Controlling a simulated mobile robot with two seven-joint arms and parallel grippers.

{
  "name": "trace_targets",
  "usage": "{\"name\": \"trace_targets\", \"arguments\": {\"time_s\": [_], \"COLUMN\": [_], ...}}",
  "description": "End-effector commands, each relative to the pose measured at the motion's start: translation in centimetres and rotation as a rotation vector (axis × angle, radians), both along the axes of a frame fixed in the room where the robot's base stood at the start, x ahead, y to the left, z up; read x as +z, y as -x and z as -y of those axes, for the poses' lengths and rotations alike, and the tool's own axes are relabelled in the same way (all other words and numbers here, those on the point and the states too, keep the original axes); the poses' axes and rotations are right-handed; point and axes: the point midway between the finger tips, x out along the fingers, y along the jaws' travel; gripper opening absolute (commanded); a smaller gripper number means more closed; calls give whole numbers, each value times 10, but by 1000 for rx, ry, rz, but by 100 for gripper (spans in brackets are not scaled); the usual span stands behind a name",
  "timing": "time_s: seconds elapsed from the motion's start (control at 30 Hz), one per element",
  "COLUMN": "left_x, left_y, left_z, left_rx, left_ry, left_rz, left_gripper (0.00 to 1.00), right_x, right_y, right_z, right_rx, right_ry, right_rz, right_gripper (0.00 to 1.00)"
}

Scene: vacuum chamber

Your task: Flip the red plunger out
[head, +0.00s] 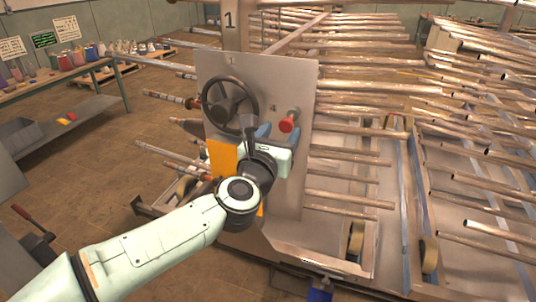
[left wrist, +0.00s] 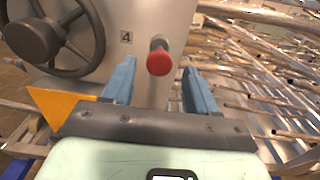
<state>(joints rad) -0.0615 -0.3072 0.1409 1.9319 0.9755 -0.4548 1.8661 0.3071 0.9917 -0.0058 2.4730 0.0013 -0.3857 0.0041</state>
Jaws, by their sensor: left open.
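The red plunger (head: 288,123) sticks out from the upright grey panel (head: 294,190), to the right of a dark handwheel. It has a round red head on a metal stem. In the left wrist view the red plunger (left wrist: 159,60) shows beyond and between the two blue fingers. My left gripper (head: 257,132) is open and empty, in front of the panel and just left of the plunger in the head view. In the left wrist view the fingers of my left gripper (left wrist: 158,88) stand apart on either side of the plunger, and I see no contact. My right gripper is not in view.
A dark handwheel (head: 230,104) is mounted left of the plunger, close to my left gripper. An orange plate (head: 222,158) sits below it. Many metal pipes (head: 350,110) on a rack fill the right. A bench (head: 60,78) with coloured containers stands at the left.

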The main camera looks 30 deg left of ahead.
Motion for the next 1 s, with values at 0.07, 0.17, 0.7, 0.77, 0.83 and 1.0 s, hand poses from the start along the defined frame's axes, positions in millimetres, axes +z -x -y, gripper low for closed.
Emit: {"name": "trace_targets", "arguments": {"time_s": [0.07,0.17,0.7,0.77,0.83,1.0], "left_x": [0,0,0,0,0,0], "left_y": [21,43,90,90,89,89], "left_z": [5,10,21,21,21,21], "left_rx": [0,1,1,1,1,1], "left_ry": [-1,-1,-1,-1,-1,-1], "left_rz": [4,4,0,0,0,0], "left_gripper": [58,58,58,58,58,58], "right_x": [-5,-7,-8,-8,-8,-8], "right_y": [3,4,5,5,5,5], "right_z": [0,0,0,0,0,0], "right_rx": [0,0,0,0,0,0], "right_ry": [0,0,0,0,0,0], "right_rz": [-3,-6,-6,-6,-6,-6], "right_gripper": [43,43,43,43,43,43]}}
